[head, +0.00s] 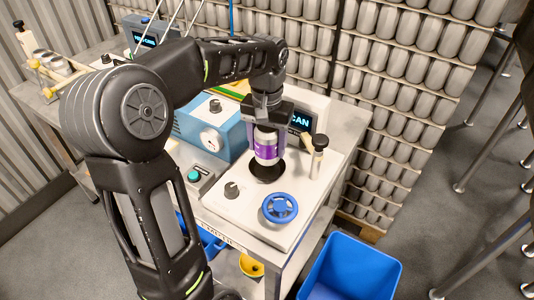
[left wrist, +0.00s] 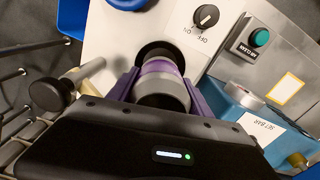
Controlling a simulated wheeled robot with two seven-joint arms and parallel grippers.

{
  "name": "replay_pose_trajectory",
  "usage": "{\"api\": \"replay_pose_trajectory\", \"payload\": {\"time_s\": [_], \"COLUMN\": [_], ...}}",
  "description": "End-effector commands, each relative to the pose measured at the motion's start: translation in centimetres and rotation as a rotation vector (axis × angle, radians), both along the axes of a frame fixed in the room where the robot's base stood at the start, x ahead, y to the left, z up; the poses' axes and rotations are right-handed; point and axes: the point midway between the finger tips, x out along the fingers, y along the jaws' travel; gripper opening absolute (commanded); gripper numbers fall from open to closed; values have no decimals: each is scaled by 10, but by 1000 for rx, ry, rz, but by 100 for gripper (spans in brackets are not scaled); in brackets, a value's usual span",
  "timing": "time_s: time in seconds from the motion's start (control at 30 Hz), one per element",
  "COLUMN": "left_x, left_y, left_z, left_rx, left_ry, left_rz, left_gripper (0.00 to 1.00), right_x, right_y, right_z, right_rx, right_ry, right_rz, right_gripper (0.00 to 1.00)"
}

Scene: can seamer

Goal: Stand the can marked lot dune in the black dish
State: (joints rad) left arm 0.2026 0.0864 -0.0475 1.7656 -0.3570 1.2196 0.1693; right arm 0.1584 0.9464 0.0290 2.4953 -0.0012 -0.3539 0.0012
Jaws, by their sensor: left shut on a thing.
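A white can with a purple band (head: 266,150) is upright between the fingers of my left gripper (head: 265,133). My left gripper is shut on it from above. The can also shows end-on in the left wrist view (left wrist: 162,88), between the purple fingers (left wrist: 160,100). The black dish (head: 268,175) is a dark round spot in the white machine top, right below the can. Its rim shows beyond the can in the left wrist view (left wrist: 155,48). I cannot tell whether the can's base touches the dish. The lot marking is not readable. My right gripper is not in view.
A black-capped post (head: 319,155) stands close right. A blue box (head: 212,128) is at left. A blue bin (head: 350,268) is below.

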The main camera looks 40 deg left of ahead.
Motion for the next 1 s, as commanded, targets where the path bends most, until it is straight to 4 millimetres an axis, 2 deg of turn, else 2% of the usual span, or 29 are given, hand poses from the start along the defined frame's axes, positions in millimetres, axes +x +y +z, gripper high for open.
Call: {"api": "replay_pose_trajectory", "payload": {"time_s": [0.3,0.67,0.7,0.93,1.0], "left_x": [-1,-1,-1,-1,-1], "left_y": [0,0,0,0,0], "left_z": [-36,-40,-40,-39,-39], "left_rx": [0,-1,-1,0,0], "left_ry": [3,2,2,1,1], "left_rz": [0,0,0,0,0], "left_gripper": [21,21,59,78,80], "right_x": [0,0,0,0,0], "right_y": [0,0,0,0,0], "right_z": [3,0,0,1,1], "right_rx": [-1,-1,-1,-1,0], "right_ry": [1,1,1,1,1], "right_rz": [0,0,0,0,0], "right_gripper": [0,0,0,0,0]}}
